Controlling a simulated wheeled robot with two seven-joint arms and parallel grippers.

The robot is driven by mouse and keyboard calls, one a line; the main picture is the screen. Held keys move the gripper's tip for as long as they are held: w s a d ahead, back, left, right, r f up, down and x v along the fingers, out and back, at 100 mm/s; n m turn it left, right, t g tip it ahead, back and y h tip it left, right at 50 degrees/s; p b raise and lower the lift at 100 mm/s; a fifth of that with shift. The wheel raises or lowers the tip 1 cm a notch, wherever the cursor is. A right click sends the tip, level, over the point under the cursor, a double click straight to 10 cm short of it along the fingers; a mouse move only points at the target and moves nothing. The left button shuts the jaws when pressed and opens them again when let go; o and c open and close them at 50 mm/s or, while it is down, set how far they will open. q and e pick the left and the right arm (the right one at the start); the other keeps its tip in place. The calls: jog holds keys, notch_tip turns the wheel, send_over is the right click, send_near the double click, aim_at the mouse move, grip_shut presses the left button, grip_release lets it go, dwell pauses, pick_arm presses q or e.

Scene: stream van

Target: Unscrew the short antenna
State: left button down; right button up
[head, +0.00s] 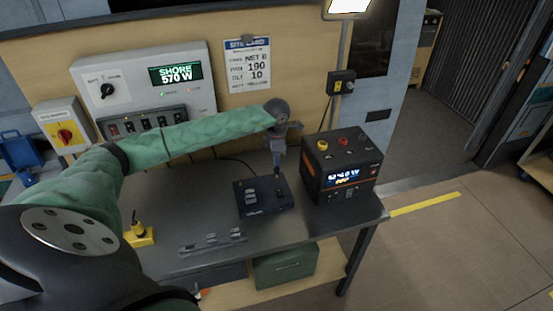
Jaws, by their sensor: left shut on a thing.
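A small dark radio-like box (263,196) lies on the bench, with light connectors or controls on its top. My left arm in a green sleeve reaches across from the left. Its gripper (278,171) points down over the back right part of the box. It is shut on a thin dark upright piece, which looks like the short antenna (279,182). The fingers hide most of that piece, so I cannot tell whether it is still joined to the box. My right gripper is not in view.
A black power unit (340,178) with an orange stripe and lit display stands right of the box. A low rack (213,243) with several small parts lies at the bench's front. A yellow block (139,236) is near my arm. A grey shore power panel (146,85) is behind.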

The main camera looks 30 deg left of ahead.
pick_arm(q)
jog(key=shift+r, duration=0.25)
jog(key=shift+r, duration=1.35)
